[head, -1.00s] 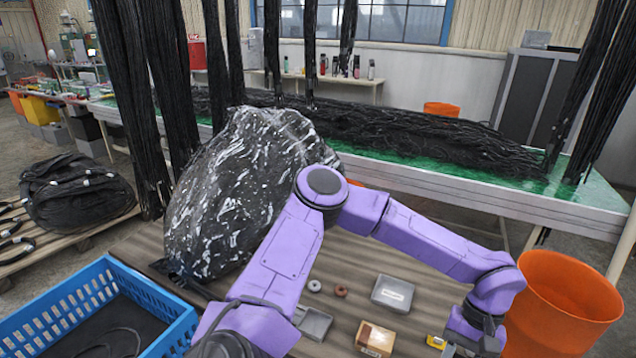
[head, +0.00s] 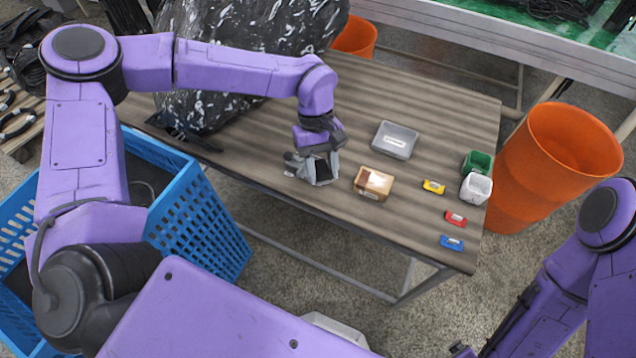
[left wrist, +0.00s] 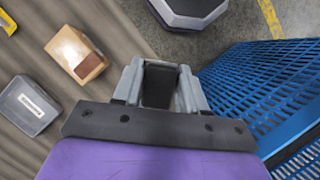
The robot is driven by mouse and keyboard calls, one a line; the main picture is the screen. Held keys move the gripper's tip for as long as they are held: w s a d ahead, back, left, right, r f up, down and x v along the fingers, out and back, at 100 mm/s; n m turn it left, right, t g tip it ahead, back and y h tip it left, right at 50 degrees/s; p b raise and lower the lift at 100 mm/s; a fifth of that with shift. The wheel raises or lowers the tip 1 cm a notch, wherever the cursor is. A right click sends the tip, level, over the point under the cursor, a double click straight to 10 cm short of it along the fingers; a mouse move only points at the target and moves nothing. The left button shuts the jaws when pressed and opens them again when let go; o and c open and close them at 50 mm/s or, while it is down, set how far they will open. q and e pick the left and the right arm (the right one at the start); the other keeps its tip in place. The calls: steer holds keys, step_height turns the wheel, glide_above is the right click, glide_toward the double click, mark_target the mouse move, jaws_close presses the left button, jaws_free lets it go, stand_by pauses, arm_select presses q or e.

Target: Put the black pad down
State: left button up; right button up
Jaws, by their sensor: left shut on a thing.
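The black pad (head: 323,171) is a small dark piece between the grey fingers of my left gripper (head: 315,170), at the table's front edge, left of the cardboard box. In the left wrist view, the pad (left wrist: 158,87) shows between the two fingertips of the left gripper (left wrist: 160,85), which is shut on it. I cannot tell whether the pad touches the table (head: 420,75). My right arm shows at the lower right of the head view; its gripper is out of view.
A cardboard box (head: 373,183) and a grey lidded box (head: 395,140) sit right of the left gripper. Yellow (head: 433,187), red (head: 455,219) and blue (head: 452,243) items lie farther right. A blue crate (head: 205,225) stands below, an orange bin (head: 560,160) right.

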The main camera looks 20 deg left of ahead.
arm_select(q)
steer(key=s+d+n+t+h, duration=0.2)
steer(key=s+d+n+t, duration=0.1)
steer(key=s+d+n, duration=0.75)
steer(key=p, duration=0.4)
glide_above(341, 204)
steer(key=a, duration=0.1)
steer(key=shift+m, duration=0.45)
steer(key=f, duration=0.8)
steer(key=shift+s+f, duration=0.15)
steer(key=shift+s, duration=0.1)
steer(key=f, duration=0.3)
steer(key=shift+w+a+f+p, duration=0.2)
steer(key=shift+f+p, duration=0.1)
steer(key=shift+p, duration=0.05)
steer(key=shift+f, duration=0.1)
steer(key=shift+f, duration=0.15)
steer(key=o, duration=1.1)
steer(key=shift+s, duration=0.1)
